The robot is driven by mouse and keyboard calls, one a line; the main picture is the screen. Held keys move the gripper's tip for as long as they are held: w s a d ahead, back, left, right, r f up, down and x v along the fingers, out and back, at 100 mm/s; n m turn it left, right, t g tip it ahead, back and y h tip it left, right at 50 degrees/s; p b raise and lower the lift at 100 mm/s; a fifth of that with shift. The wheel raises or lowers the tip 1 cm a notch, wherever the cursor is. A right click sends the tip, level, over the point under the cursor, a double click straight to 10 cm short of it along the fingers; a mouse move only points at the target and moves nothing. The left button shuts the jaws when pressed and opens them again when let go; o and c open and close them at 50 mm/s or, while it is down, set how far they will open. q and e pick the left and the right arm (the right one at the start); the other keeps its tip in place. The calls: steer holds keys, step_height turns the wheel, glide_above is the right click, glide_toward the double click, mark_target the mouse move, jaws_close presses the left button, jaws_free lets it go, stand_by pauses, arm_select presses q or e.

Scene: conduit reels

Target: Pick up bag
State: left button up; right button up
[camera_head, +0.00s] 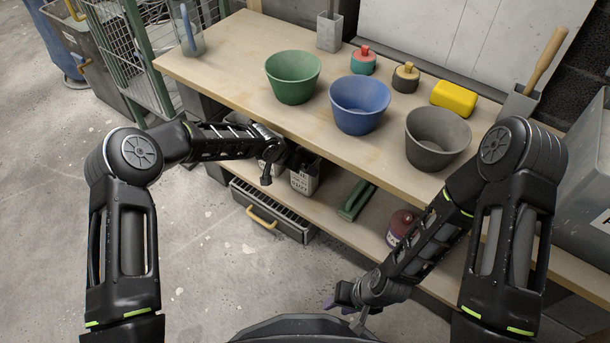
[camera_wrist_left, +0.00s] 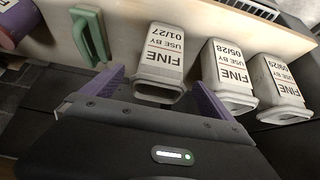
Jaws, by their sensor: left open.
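Several pale bags printed "FINE" with use-by dates stand in a row on the lower shelf. In the left wrist view, the bag dated 01/27 (camera_wrist_left: 162,58) is ahead of my left gripper (camera_wrist_left: 160,90), whose purple fingers are open with the bag's near end between or just beyond them. The bags dated 05/28 (camera_wrist_left: 226,75) and 09/29 (camera_wrist_left: 278,88) are to its right. In the head view a bag (camera_head: 304,180) shows beside my left gripper (camera_head: 270,172), partly hidden by the arm. My right gripper (camera_head: 340,300) hangs low in front of the shelf; its finger gap is unclear.
The lower shelf (camera_head: 330,222) also holds a green handled tool (camera_head: 356,202) and a red-topped jar (camera_head: 401,225). The worktop above carries green (camera_head: 292,78), blue (camera_head: 359,105) and grey (camera_head: 437,140) bowls. A drawer-like crate (camera_head: 270,212) stands below. Floor at left is clear.

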arm_select(q)
steer(key=shift+w+d+f, duration=0.15)
steer(key=shift+w+f, duration=0.1)
steer(key=shift+f, duration=0.3)
steer(key=b+x, duration=0.2)
steer(key=x, duration=0.3)
steer(key=shift+f, duration=0.1)
stand_by(0.3)
steer(key=c, duration=2)
